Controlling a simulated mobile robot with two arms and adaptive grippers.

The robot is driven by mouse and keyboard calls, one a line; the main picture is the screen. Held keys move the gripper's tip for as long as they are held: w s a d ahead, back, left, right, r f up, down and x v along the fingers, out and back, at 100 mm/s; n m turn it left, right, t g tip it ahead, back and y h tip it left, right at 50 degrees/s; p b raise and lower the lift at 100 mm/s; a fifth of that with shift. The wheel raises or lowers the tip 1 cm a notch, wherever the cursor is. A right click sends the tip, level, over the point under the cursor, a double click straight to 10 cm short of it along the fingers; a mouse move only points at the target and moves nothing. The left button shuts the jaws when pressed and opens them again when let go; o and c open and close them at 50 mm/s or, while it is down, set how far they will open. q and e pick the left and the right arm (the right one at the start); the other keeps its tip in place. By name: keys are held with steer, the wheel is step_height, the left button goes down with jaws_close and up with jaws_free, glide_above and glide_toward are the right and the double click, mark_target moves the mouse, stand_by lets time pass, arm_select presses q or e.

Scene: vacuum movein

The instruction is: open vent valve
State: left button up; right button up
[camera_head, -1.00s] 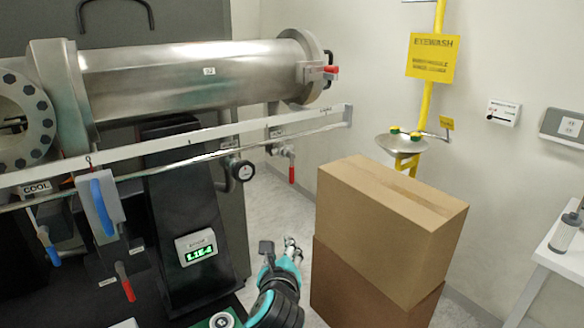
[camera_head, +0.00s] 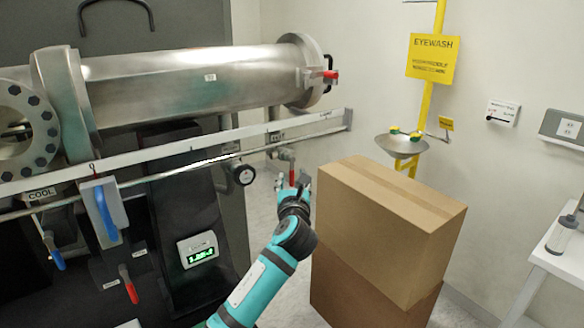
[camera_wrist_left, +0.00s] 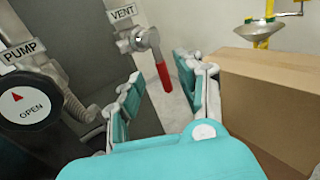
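The vent valve (camera_wrist_left: 146,39) shows in the left wrist view under a VENT label (camera_wrist_left: 123,13). Its red handle (camera_wrist_left: 164,76) hangs down and lies between my left gripper's fingers in the picture. In the head view the red handle (camera_head: 291,173) shows just above the gripper. My left gripper (camera_head: 292,188) is open; its two teal fingers (camera_wrist_left: 163,95) stand apart in the left wrist view, with nothing held. I cannot tell the exact depth gap to the handle, but no contact shows. My right gripper is not in view.
A black PUMP valve knob (camera_wrist_left: 28,103) marked OPEN is left of the gripper. Stacked cardboard boxes (camera_head: 385,225) stand close on the right. A long metal rail (camera_head: 230,137) runs above. An eyewash basin (camera_head: 401,145) is behind the boxes.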

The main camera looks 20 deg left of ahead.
mark_target(292, 173)
arm_select(q)
steer(key=x, duration=0.6)
steer(key=shift+s, duration=0.1)
jaws_close()
steer(key=shift+f, duration=0.2)
